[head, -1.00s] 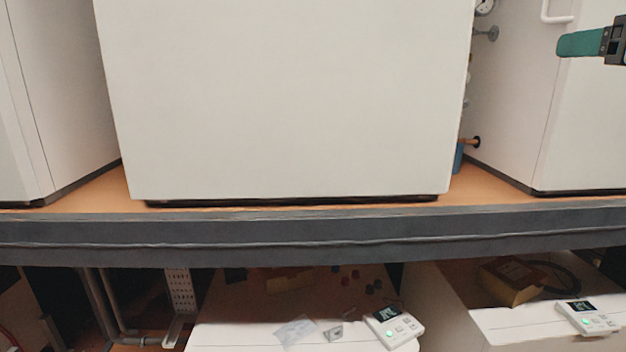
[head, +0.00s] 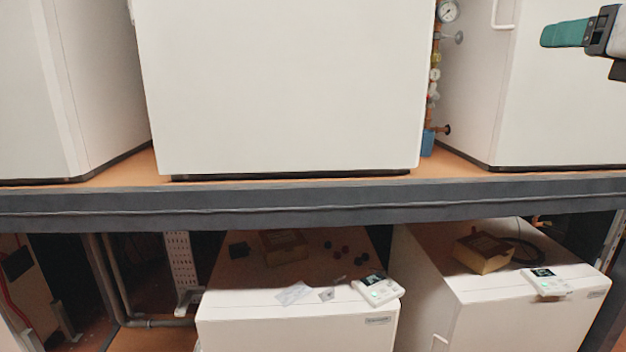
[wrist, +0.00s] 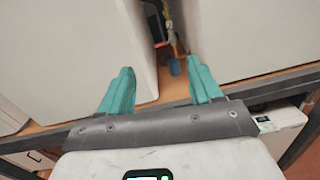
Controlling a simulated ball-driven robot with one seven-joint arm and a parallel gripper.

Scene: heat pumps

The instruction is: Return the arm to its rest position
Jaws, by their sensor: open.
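My gripper (head: 565,34) shows at the upper right of the head view, in front of the right-hand white cabinet. Its green fingers also show in the wrist view (wrist: 160,90), spread apart with nothing between them. The gripper is open and empty. In the wrist view it points toward the gap between two white cabinets above the shelf edge. Only the end of my arm is visible in the head view.
Large white cabinets (head: 280,85) stand on a grey-edged shelf (head: 300,205). Gauges and pipes (head: 448,12) fill the gap at right. Below, white units carry a left controller (head: 378,288), a right controller (head: 546,282), a brown box (head: 484,253) and small dark parts.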

